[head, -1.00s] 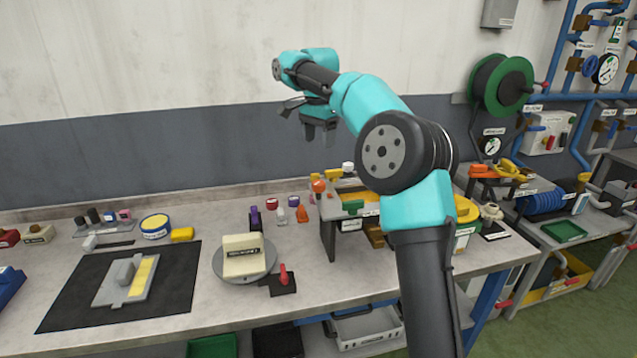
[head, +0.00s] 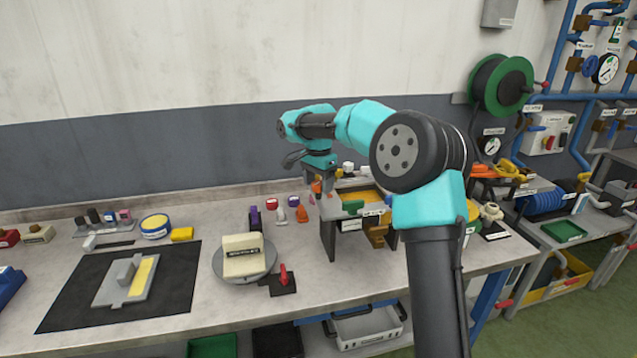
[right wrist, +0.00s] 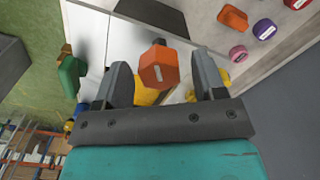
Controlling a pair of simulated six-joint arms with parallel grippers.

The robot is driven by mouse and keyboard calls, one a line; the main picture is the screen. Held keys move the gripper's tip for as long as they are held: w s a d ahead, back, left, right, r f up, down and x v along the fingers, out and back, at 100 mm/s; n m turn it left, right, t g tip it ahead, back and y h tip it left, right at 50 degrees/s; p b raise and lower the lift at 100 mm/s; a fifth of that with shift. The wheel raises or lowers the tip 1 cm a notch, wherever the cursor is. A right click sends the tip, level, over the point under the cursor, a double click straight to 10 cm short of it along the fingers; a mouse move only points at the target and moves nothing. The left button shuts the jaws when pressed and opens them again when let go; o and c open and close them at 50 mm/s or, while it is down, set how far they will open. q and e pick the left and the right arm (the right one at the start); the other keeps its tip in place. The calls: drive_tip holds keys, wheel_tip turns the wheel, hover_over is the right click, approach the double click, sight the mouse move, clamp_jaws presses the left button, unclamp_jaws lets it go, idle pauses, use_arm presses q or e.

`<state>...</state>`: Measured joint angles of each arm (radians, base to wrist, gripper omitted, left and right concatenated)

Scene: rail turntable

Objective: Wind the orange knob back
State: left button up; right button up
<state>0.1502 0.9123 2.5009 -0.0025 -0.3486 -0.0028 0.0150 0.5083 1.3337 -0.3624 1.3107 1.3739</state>
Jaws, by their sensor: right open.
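The orange knob (right wrist: 158,66) shows in the right wrist view as a faceted orange piece between my two open fingers, with gaps on both sides. In the head view the knob (head: 316,187) is partly hidden by my right gripper (head: 325,182), which points down over the left end of the grey raised stand (head: 328,232). The right gripper (right wrist: 163,70) is open and holds nothing. I cannot tell how far the fingertips reach down beside the knob. My left gripper is not in view.
A green piece (head: 353,206) and a yellow surface (head: 362,196) are close to the right of the knob. Small bottles, one orange (head: 302,214) and one purple (head: 255,218), stand left of the stand. A turntable (head: 219,270) carries a cream block (head: 243,256). A red-handled lever (head: 283,279) stands beside it.

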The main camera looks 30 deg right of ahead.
drive_tip(key=c, duration=0.9)
